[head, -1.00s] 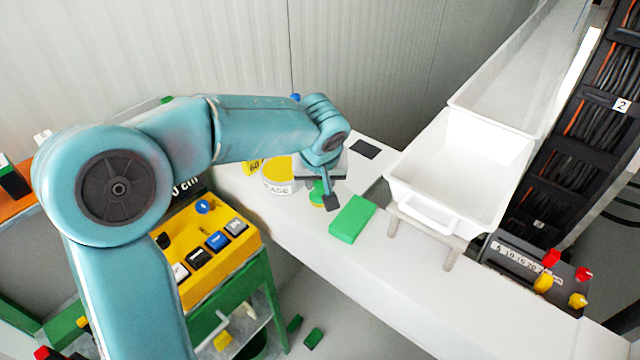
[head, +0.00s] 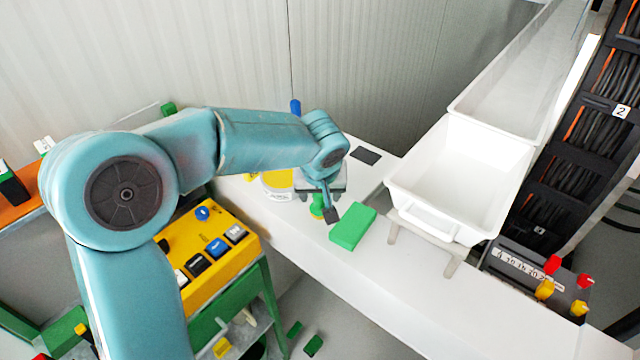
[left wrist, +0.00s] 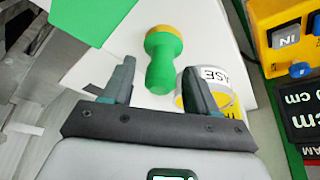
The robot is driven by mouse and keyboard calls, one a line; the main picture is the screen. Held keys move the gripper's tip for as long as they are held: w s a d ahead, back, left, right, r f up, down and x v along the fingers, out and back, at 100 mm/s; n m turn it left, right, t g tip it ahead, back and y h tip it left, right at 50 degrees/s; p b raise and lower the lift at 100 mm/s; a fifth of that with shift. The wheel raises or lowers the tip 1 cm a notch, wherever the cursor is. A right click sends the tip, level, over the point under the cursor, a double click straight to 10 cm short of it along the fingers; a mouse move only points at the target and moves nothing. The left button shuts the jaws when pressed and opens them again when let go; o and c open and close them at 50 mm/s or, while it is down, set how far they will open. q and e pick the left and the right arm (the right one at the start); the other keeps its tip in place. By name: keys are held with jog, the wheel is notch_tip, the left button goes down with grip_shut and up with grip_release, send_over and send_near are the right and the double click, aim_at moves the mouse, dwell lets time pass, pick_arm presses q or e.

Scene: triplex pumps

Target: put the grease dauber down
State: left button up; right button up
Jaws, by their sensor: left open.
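The grease dauber (left wrist: 163,60) has a green waisted body with a yellow band at one end. In the left wrist view it lies between and just beyond the fingertips, with a gap visible on both sides. My left gripper (left wrist: 158,70) is open. In the head view the left gripper (head: 328,208) is low over the white bench (head: 375,280), and the dauber (head: 317,204) is partly hidden behind it. I cannot tell whether the dauber stands or is tilted. My right gripper is not in view.
A yellow-and-white grease tin (head: 278,184) stands close left of the gripper. A green block (head: 353,227) lies just right of it. A white bin (head: 460,185) is further right, a dark flat pad (head: 365,155) behind. A yellow button box (head: 210,245) is at the left.

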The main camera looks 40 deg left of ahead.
pick_arm(q)
jog(key=shift+s+d+r+b, duration=0.1)
jog(key=shift+r+b, duration=0.25)
jog(key=shift+r, duration=0.25)
jog(key=v, duration=1.1)
jog(key=shift+b, duration=0.45)
jog(key=shift+s+f, duration=0.1)
jog(key=shift+s, duration=0.05)
